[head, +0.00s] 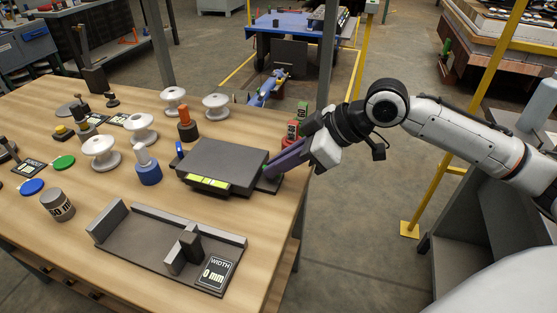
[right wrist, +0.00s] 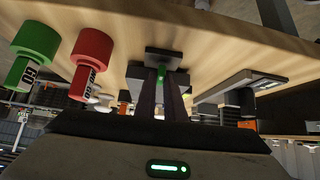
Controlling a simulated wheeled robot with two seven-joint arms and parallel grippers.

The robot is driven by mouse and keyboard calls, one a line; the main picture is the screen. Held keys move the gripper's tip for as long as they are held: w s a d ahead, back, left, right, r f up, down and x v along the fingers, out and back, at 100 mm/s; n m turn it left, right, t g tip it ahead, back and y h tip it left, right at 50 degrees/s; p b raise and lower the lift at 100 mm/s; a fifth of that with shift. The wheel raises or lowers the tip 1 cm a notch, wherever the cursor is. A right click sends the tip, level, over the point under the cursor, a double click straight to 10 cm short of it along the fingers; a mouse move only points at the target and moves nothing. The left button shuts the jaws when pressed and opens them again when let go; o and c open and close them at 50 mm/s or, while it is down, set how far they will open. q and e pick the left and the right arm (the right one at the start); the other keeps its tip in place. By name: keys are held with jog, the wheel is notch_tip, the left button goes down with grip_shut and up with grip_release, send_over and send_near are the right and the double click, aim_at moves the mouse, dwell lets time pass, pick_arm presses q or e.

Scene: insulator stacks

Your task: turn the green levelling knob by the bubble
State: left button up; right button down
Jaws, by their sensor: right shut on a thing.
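A dark grey levelling plate (head: 225,163) sits on the wooden bench near its right edge. A yellow-green bubble vial (head: 207,183) lies along its front edge; the bubble's position is too small to read. My right gripper (head: 270,171) reaches in from the right, low beside the plate's right side. It is shut on the green knob (right wrist: 160,77), which shows between the two dark fingers in the right wrist view. In the head view the fingers mostly hide this knob. A blue knob (head: 179,150) stands at the plate's left side. My left gripper is not in view.
Green (head: 303,110) and red (head: 292,131) labelled cylinders stand close behind my right gripper. A width gauge (head: 150,245) lies in front of the plate. White insulators (head: 101,150) and several coloured parts stand to the left. The bench's right edge is close.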

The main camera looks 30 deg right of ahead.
jog(key=n+p, duration=0.1)
jog(key=g+y+p, duration=0.1)
jog(key=p, duration=0.1)
jog(key=shift+w+r+n, duration=0.15)
jog(key=shift+r+n, duration=0.25)
jog(key=shift+w+f+n+g+y+p, duration=0.1)
jog(key=shift+n+g+y+p, duration=0.3)
jog(key=shift+n+p, duration=0.45)
jog(key=shift+w+d+f+n+g+p, duration=0.1)
jog(key=shift+n+g+p, duration=0.2)
jog(key=shift+n+g, duration=0.55)
jog(key=n+g, duration=0.1)
jog(key=n+g+y, duration=0.1)
jog(key=n, duration=0.1)
jog(key=shift+w+f, duration=0.15)
jog(key=shift+w, duration=0.05)
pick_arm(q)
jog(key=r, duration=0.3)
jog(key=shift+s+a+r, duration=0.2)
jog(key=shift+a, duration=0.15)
pick_arm(e)
jog(key=shift+n+g, duration=0.45)
jog(key=shift+n, duration=0.05)
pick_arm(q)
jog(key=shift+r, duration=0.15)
pick_arm(e)
jog(key=shift+d, duration=0.1)
